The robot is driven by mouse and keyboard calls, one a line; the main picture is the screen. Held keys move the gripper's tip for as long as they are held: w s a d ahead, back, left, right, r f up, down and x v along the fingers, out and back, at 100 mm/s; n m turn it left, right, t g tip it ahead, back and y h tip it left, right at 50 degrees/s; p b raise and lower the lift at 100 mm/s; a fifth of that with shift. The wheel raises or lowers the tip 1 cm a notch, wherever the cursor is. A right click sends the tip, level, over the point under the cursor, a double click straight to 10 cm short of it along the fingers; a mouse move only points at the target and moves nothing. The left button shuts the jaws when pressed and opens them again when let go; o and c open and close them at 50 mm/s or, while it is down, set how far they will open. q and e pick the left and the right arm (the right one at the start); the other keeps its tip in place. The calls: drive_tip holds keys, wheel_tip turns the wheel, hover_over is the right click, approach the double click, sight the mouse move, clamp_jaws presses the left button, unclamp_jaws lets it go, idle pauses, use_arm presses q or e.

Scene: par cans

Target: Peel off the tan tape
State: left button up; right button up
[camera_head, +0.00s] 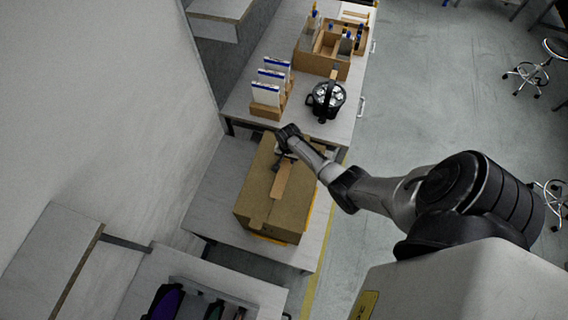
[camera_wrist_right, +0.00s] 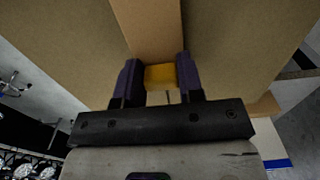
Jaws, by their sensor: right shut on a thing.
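A brown cardboard box (camera_head: 257,190) stands on a low grey table in the head view. A strip of tan tape (camera_head: 283,180) runs along its top, and in the right wrist view the tape (camera_wrist_right: 150,25) runs up from between the fingers. My right gripper (camera_head: 283,160) is at the far end of the box's top. In the right wrist view my right gripper (camera_wrist_right: 158,75) has a yellow piece (camera_wrist_right: 161,77) between its two dark fingers, in line with the tape, and is shut on it. Whether the tape's end is lifted is hard to tell. My left gripper is not in view.
Beyond the box, a higher table (camera_head: 245,104) holds a black par can (camera_head: 326,99), a rack of white and blue panels (camera_head: 268,110) and a divided cardboard crate (camera_head: 318,66). A wall is at left; open floor (camera_head: 430,110) lies right.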

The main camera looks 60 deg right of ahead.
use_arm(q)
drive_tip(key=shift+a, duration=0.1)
use_arm(e)
drive_tip(key=o, duration=1.1)
drive_tip(key=shift+r, duration=0.1)
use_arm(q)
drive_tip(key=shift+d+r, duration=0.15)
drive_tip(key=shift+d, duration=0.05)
use_arm(e)
drive_tip(key=shift+r, duration=0.3)
use_arm(q)
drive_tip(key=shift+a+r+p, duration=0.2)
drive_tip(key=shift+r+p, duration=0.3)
drive_tip(key=shift+p, duration=0.15)
use_arm(e)
drive_tip(key=shift+r, duration=6.5)
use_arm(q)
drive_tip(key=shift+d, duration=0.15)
